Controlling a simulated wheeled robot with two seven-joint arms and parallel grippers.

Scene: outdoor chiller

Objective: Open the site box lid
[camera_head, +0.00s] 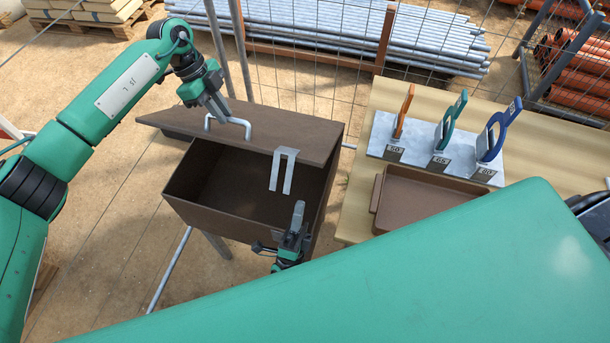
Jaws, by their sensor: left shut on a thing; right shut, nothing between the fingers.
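The brown site box (205,212) stands left of centre, with its dark inside showing below the raised lid (275,127). The lid is tilted up, clear of the box's front edge. A grey bent handle (238,122) sits on the lid, and a grey forked hasp plate (285,168) hangs from its front edge. My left gripper (217,113) is shut on the handle from above. My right gripper (297,215) is shut and empty at the box's front right, below the hasp plate; whether it touches the box I cannot tell. No contents show in the visible part of the box.
A wooden table (355,205) at the right bears a brown tray (420,195) and a grey rack (430,150) with orange, green and blue tools. A wire fence (330,65) and stacked pipes (350,30) are behind. My green arm covers the lower right.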

